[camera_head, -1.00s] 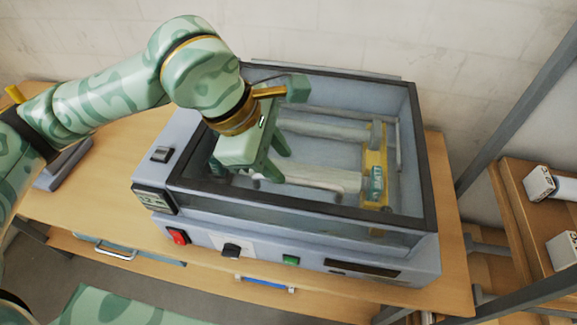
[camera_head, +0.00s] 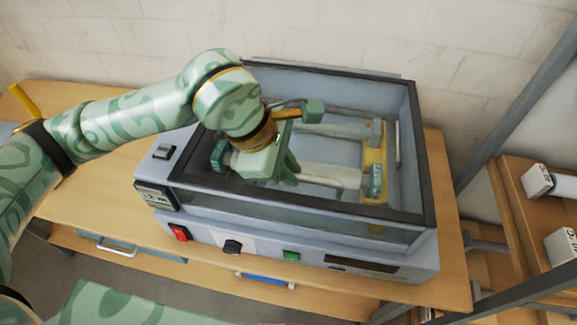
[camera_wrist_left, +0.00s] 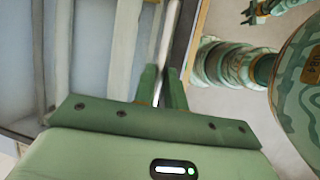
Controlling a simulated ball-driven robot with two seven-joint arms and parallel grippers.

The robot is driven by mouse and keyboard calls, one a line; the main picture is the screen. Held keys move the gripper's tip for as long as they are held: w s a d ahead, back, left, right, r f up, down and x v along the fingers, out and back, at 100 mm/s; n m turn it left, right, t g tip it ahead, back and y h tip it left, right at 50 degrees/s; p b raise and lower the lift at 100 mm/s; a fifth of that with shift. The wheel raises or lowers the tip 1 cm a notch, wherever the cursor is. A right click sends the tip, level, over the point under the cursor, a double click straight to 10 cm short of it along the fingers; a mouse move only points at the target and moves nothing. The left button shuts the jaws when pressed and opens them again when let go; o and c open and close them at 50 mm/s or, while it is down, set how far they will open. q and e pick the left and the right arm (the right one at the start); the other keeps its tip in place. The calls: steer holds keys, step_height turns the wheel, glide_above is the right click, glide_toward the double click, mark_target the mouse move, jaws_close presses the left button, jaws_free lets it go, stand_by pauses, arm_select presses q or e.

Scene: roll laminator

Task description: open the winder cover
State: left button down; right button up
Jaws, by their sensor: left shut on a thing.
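The winder cover (camera_head: 300,205) is a clear panel in a dark frame on top of the grey laminator (camera_head: 210,232). It lies flat and closed. My left gripper (camera_head: 288,178) is over the cover's front half, pointing down. It is shut on a pale bar (camera_head: 320,181) running left to right, which looks like the cover's handle. In the left wrist view the bar (camera_wrist_left: 168,38) passes up between the fingers (camera_wrist_left: 161,92); the exact grip is partly hidden. A small green gripper (camera_wrist_left: 260,12), seemingly my right one, shows at the top of that view, too small to read.
Rollers and a yellow bracket (camera_head: 374,160) show through the cover. The front has a red switch (camera_head: 180,233), a black knob (camera_head: 232,247) and a green button (camera_head: 291,255). A grey post (camera_head: 515,115) and wooden shelves with white boxes (camera_head: 562,246) stand at the right.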

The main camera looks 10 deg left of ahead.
arm_select(q)
steer(key=w+r+g+p, duration=0.2)
steer(key=w+r+p, duration=0.3)
steer(key=r, duration=0.6)
steer(key=w+r+g+p, duration=0.1)
steer(key=w+r+p, duration=0.5)
steer(key=r+p, duration=0.3)
steer(key=shift+r+n+g, duration=0.4)
steer(key=shift+r, duration=1.15)
steer(key=shift+a, duration=0.1)
